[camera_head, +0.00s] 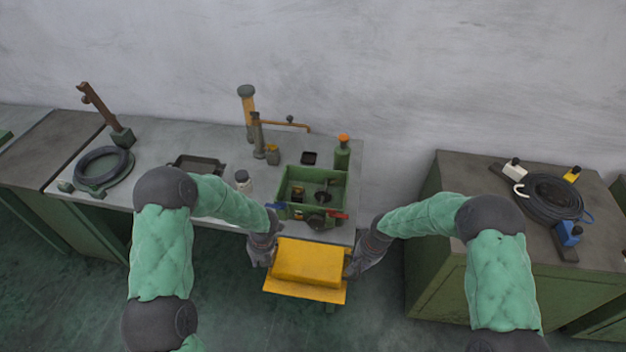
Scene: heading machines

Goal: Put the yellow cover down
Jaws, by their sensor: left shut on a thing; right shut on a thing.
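The yellow cover (308,262) is a box-like piece with a flange along its near edge. It is in the lower middle of the head view, in front of the workbench's front edge. My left gripper (262,252) is shut on its left side. My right gripper (357,262) is shut on its right side. The fingertips are partly hidden against the cover. Just beyond the cover, an open green box (283,186) with mechanical parts inside is on the workbench (215,142).
A green bottle (342,157) with an orange cap and an upright yellow post (248,112) stand behind the box. A black coil (103,167) is at the left. A separate cabinet (450,175) at the right bears a cable coil (548,197). A gap separates it from the bench.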

